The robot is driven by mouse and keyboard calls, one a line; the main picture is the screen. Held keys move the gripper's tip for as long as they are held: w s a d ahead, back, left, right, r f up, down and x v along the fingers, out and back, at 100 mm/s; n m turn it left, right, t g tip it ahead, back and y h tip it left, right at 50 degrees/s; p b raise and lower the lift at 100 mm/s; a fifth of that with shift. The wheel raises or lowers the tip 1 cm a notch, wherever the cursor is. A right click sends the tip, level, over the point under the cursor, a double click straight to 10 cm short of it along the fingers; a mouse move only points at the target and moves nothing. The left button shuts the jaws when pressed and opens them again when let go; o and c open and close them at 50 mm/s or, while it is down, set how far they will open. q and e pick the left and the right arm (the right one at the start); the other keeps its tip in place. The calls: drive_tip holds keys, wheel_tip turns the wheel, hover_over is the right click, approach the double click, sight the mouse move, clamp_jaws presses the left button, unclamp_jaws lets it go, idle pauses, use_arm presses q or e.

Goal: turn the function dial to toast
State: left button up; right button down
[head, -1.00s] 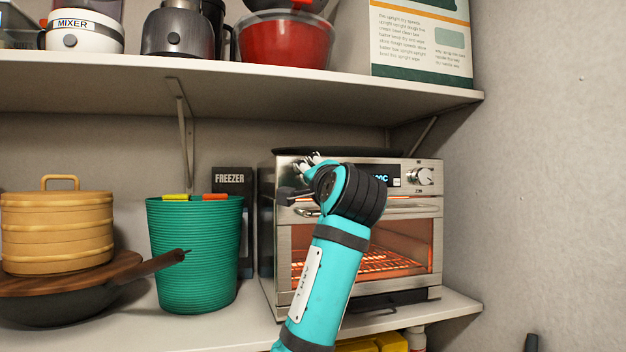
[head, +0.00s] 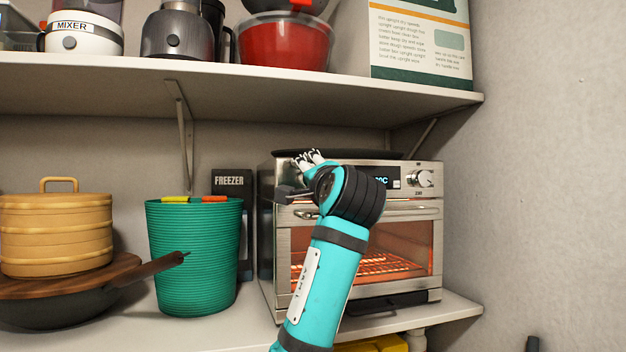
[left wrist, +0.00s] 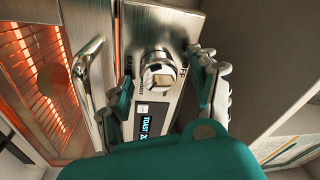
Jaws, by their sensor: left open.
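The toaster oven (head: 290,290) stands on the lower shelf with its heating elements glowing orange. In the left wrist view, a silver function dial (left wrist: 160,72) sits on its steel control panel, with lettering around it. In the head view my left gripper (head: 308,162) is at the panel's left part, and my wrist hides this dial. My right gripper is not in view.
A second dial (head: 423,178) is at the panel's right end. The oven door handle (head: 405,212) runs below the panel. A green basket (head: 195,260) and a dark pan (head: 60,305) stand to the left. The upper shelf (head: 300,84) is close above.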

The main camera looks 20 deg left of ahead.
use_arm(q)
drive_tip(key=shift+s+d, duration=0.1)
drive_tip(key=shift+s, duration=0.05)
drive_tip(key=v, duration=1.1)
drive_tip(key=shift+s+d, duration=0.2)
drive_tip(key=shift+s, duration=0.05)
drive_tip(key=shift+f, duration=0.15)
